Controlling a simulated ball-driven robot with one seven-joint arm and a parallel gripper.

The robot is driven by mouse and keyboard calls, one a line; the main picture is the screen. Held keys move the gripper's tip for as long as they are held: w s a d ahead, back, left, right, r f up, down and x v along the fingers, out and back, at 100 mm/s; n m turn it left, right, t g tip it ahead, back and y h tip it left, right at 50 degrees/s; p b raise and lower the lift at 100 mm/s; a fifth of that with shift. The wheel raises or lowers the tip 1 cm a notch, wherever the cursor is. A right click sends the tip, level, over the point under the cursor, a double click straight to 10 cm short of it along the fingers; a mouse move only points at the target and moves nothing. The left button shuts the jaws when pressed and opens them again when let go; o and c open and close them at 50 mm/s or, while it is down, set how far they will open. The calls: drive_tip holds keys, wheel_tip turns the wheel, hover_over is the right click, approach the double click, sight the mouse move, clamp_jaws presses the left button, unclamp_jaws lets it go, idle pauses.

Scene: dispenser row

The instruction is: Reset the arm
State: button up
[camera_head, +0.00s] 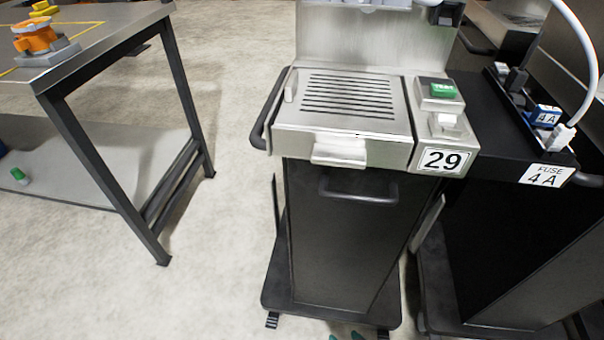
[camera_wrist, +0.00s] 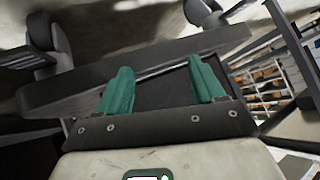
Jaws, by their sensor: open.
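My gripper (camera_wrist: 163,88) shows in the wrist view with two green fingers spread apart and nothing between them. Behind the fingers is a dark flat panel or bar, with grey wheel-like parts near it. I cannot tell whether the fingers touch anything. In the head view the arm is not clearly visible; only small greenish tips show at the bottom edge.
A dispenser unit (camera_head: 343,210) labelled 29 stands at the centre, with a green button (camera_head: 438,90). A black fuse unit (camera_head: 520,210) stands close on its right. A metal workbench (camera_head: 95,35) is at the left. Clear floor (camera_head: 220,240) lies between bench and dispenser.

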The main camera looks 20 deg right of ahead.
wheel_tip(320, 180, up, 12)
drive_tip(key=a+n+g+y, duration=0.3)
drive_tip(key=n+g, duration=0.1)
drive_tip(key=s+d+r+g+h, duration=0.2)
drive_tip(key=s+d+r, duration=0.3)
drive_tip(key=r, duration=0.4)
drive_tip(key=s+d+r+g+h, duration=0.2)
drive_tip(key=s+r+g, duration=0.1)
drive_tip(key=s+r, duration=0.4)
wheel_tip(320, 180, up, 23)
drive_tip(key=p, duration=2.2)
drive_tip(key=shift+w+m, duration=0.3)
drive_tip(key=shift+w, duration=0.15)
drive_tip(key=shift+r, duration=0.1)
